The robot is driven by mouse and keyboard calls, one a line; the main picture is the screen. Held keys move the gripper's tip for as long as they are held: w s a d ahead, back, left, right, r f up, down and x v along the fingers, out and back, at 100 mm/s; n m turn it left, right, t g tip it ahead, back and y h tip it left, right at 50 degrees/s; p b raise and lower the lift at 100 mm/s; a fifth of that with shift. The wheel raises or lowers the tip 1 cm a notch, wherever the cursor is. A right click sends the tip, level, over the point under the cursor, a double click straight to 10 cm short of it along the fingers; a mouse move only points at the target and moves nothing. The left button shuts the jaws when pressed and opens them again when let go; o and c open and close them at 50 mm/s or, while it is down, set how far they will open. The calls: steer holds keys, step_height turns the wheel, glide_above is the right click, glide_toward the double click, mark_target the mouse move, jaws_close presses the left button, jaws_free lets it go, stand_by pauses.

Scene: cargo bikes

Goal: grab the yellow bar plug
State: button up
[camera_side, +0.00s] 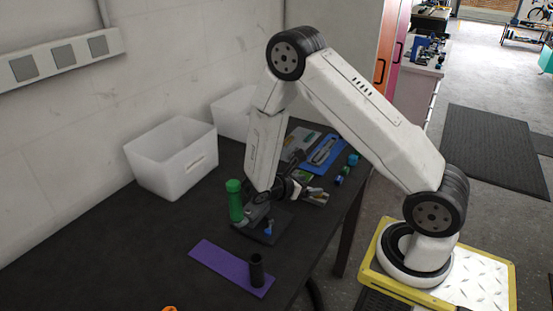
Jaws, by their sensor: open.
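My gripper (251,216) is low over the dark worktable, at the end of the white arm. Its jaws are small and dark in this view, and it looks open. A green cylinder (235,201) stands upright just left of my gripper; I cannot tell whether they touch. A small blue piece (268,229) is just in front of my gripper on a dark flat pad (272,238). I cannot make out a yellow bar plug; it may be hidden behind the arm or too small to see.
A black cylinder (257,270) stands on a purple mat (222,262) in front. White bins (170,182) line the wall. A blue tray (326,156) with tools and small green and blue parts (340,180) lie right of the gripper.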

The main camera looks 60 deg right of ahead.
steer(key=shift+f, duration=0.15)
steer(key=shift+f, duration=0.95)
steer(key=shift+s+d+f, duration=0.2)
steer(key=shift+d+f, duration=0.25)
steer(key=shift+s+d+f, duration=0.2)
steer(key=shift+d+f, duration=0.2)
steer(key=shift+s+d+f, duration=0.15)
steer(key=shift+d, duration=0.3)
jaws_close()
